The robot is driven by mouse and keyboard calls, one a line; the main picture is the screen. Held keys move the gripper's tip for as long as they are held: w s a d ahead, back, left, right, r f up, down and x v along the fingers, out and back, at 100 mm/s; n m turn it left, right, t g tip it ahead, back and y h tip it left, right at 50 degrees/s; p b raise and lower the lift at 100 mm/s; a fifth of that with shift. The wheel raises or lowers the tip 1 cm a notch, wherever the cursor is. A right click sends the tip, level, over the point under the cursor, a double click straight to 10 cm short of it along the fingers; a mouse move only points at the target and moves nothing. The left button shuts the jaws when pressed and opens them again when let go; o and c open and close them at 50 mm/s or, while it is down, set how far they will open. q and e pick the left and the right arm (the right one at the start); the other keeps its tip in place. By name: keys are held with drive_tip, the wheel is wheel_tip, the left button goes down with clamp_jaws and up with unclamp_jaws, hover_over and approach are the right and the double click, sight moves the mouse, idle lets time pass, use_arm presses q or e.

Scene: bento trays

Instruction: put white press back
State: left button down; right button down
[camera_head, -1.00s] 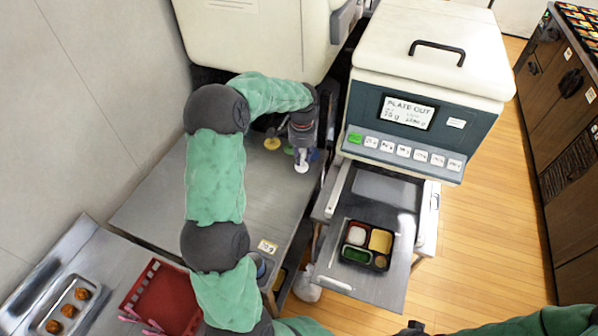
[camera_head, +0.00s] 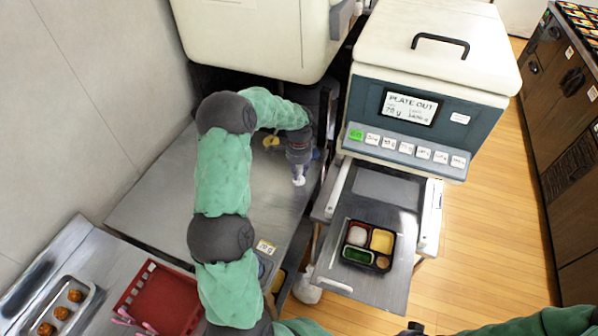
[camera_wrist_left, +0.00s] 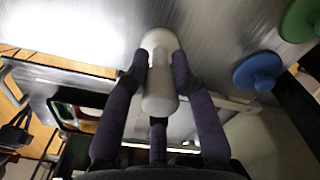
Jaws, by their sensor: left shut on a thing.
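My left gripper (camera_head: 298,165) is shut on the white press (camera_head: 298,181), low over the right part of the grey counter (camera_head: 150,215). In the left wrist view the white press (camera_wrist_left: 160,88) sits between both fingers of the gripper (camera_wrist_left: 162,65), its rounded pale end towards the counter. I cannot tell whether it touches the counter. A yellow press (camera_head: 271,141) is just behind and left of the gripper. In the left wrist view a green press (camera_wrist_left: 300,20) and a blue press (camera_wrist_left: 258,71) stand to the right. My right gripper shows too little at the bottom edge to read.
The plate-out machine (camera_head: 425,115) stands to the right, with a filled bento tray (camera_head: 347,256) on its shelf. A red basket (camera_head: 158,300) and a metal tray (camera_head: 85,288) of round brown food are at lower left. The counter left of my arm is bare.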

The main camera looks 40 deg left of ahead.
use_arm(q)
drive_tip(key=shift+r, duration=0.2)
drive_tip(key=shift+f, duration=0.1)
drive_tip(key=shift+f, duration=0.15)
drive_tip(key=c, duration=1)
unclamp_jaws()
wheel_tip(320, 180, up, 12)
drive_tip(key=p, duration=0.3)
drive_tip(key=shift+r, duration=0.2)
